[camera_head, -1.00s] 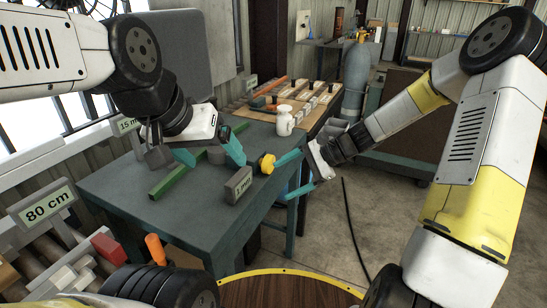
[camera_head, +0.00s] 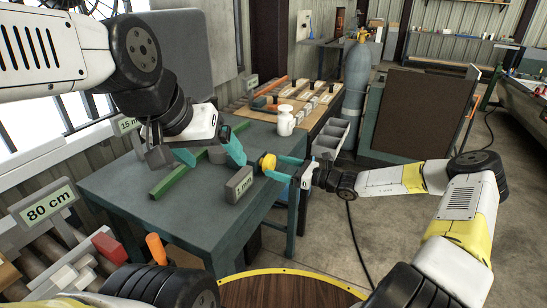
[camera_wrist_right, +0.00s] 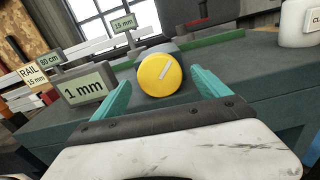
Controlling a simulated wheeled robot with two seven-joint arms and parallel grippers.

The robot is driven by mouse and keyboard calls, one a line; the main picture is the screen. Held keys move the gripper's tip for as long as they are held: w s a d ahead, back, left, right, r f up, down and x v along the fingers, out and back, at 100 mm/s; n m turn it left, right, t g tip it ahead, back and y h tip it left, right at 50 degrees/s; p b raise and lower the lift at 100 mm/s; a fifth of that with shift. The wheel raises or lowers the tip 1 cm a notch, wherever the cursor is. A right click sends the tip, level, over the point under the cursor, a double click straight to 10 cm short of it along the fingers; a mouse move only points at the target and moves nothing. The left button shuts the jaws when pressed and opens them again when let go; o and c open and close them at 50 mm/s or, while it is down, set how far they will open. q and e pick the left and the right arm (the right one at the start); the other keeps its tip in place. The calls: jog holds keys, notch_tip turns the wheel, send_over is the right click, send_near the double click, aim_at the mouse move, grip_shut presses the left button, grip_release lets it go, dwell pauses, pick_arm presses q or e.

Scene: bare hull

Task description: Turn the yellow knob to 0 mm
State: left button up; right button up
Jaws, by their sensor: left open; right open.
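The yellow knob (camera_head: 267,162) faces the table's right edge. In the right wrist view the knob (camera_wrist_right: 158,76) is a round face with a white slanted mark, tilted toward upper right. A grey display reading "1 mm" (camera_head: 238,184) stands beside it; it also shows in the right wrist view (camera_wrist_right: 86,88). My right gripper (camera_head: 279,168) is open, its teal fingers on either side of the knob; contact cannot be told.
A green rail (camera_head: 172,180) lies on the blue-green table (camera_head: 170,215). A white jar (camera_head: 285,120) stands at the table's back right. Signs reading "80 cm" (camera_head: 47,204) and "15 mm" (camera_head: 128,124) stand at left.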

aim_at(273, 165)
jog(key=shift+x, duration=1.75)
jog(key=shift+c, duration=0.3)
jog(key=c, duration=1.3)
jog(key=o, duration=1.4)
jog(key=shift+c, duration=0.2)
jog(key=v, duration=0.8)
